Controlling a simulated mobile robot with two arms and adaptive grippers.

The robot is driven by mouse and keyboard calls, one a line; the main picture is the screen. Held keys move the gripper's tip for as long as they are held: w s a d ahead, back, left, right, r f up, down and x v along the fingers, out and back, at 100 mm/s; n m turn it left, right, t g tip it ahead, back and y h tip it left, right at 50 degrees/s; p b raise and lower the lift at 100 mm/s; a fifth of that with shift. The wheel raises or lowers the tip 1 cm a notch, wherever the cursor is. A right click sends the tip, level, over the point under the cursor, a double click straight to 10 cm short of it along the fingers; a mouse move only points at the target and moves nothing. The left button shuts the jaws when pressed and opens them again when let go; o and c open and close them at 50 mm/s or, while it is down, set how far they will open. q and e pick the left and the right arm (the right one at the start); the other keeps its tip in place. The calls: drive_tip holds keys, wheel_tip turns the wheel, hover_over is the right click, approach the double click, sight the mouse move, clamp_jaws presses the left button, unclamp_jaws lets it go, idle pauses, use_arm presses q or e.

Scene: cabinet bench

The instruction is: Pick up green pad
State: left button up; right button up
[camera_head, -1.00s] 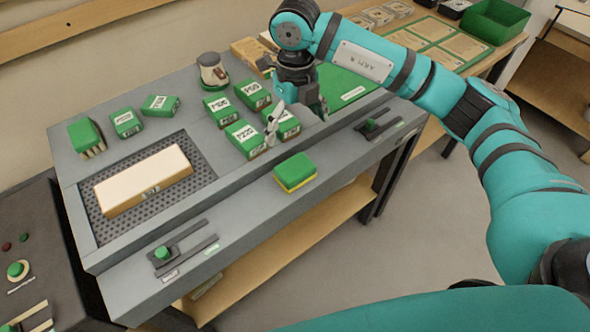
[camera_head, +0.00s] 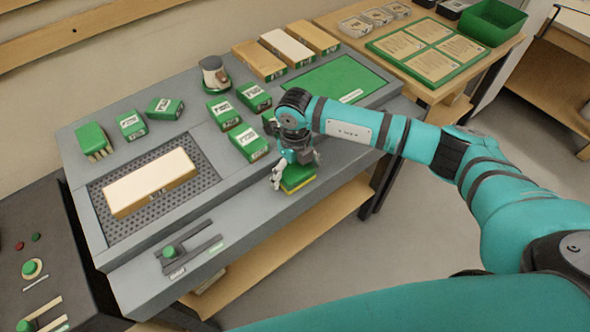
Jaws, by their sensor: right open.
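The green pad (camera_head: 299,180), with a yellow underside, lies on the grey front ledge of the bench. My right gripper (camera_head: 290,183) is over it, pointing down, with a finger at the pad's left side. The gripper is open and hides part of the pad; the far finger is hard to make out. I cannot tell whether the fingers touch the pad. My left gripper is not in view.
Several green labelled boxes (camera_head: 247,142) stand behind the gripper on the bench. A pale block (camera_head: 150,182) lies on the perforated plate (camera_head: 203,165) at left. A slider with a green knob (camera_head: 169,251) is on the front ledge. A green mat (camera_head: 335,77) lies behind my arm.

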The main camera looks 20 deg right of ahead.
sight(295, 173)
drive_tip(key=shift+f, duration=0.2)
drive_tip(key=c, duration=1)
drive_tip(key=shift+c, duration=0.2)
drive_tip(key=shift+r, duration=0.15)
drive_tip(key=shift+w+r, duration=0.1)
drive_tip(key=shift+r, duration=0.15)
drive_tip(key=r+b, duration=0.1)
drive_tip(key=s+r, duration=0.1)
drive_tip(key=shift+s+a+r+b, duration=0.1)
drive_tip(key=shift+a+r+b, duration=0.05)
drive_tip(key=shift+r+b, duration=0.2)
drive_tip(key=s+a+r+b, duration=0.1)
drive_tip(key=s+a+b, duration=0.1)
drive_tip(key=s, duration=1.2)
drive_tip(key=shift+s+a+r+b, duration=0.25)
drive_tip(key=shift+s+a+b, duration=0.15)
drive_tip(key=shift+b, duration=0.25)
